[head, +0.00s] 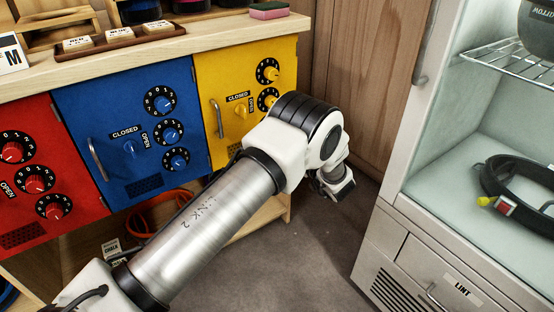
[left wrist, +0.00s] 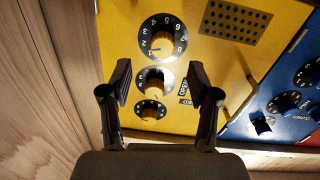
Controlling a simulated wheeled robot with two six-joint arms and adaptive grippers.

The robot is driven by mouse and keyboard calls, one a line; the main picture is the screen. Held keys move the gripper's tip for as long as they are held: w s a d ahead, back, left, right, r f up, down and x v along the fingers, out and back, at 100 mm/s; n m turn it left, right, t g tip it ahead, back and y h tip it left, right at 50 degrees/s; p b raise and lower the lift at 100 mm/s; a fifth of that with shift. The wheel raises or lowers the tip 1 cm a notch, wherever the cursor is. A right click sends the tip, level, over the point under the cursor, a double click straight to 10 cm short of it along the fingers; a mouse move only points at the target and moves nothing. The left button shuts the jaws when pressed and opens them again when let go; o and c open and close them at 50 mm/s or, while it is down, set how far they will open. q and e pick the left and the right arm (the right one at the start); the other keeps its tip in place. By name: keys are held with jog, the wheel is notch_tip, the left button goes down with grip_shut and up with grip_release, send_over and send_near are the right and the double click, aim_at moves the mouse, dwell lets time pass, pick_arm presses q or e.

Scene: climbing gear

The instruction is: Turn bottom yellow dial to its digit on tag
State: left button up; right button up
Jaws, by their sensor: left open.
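The yellow door (head: 228,75) is at the right end of the cabinet row. Its upper dial (head: 267,71) and middle dial (head: 268,99) show in the head view; my arm hides the bottom dial there. The left wrist view sees the door upside down, so the bottom dial (left wrist: 163,40), black with white digits and a yellow knob, is at its top. My left gripper (left wrist: 160,84) is open and empty in front of the dials. Its fingers flank the middle dial (left wrist: 154,80) in the picture and do not touch the bottom knob. I cannot identify the tag giving the digit.
Blue (head: 130,100) and red (head: 45,150) doors with dials stand to the left. A yellow handle (head: 216,118) and latch (head: 238,97) are on the yellow door. A pale cabinet (head: 405,205) stands at right, with open floor (head: 310,260) between.

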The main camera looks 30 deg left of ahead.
pick_arm(q)
jog(key=w+a+n+b, duration=0.1)
jog(key=w+a+b, duration=0.1)
jog(key=a, duration=0.5)
jog(key=shift+w+a+r+g, duration=0.25)
jog(key=shift+w+g, duration=0.15)
jog(key=shift+w, duration=0.1)
jog(key=c, duration=1.2)
pick_arm(e)
notch_tip(320, 180, down, 3)
jog(key=shift+f, duration=0.1)
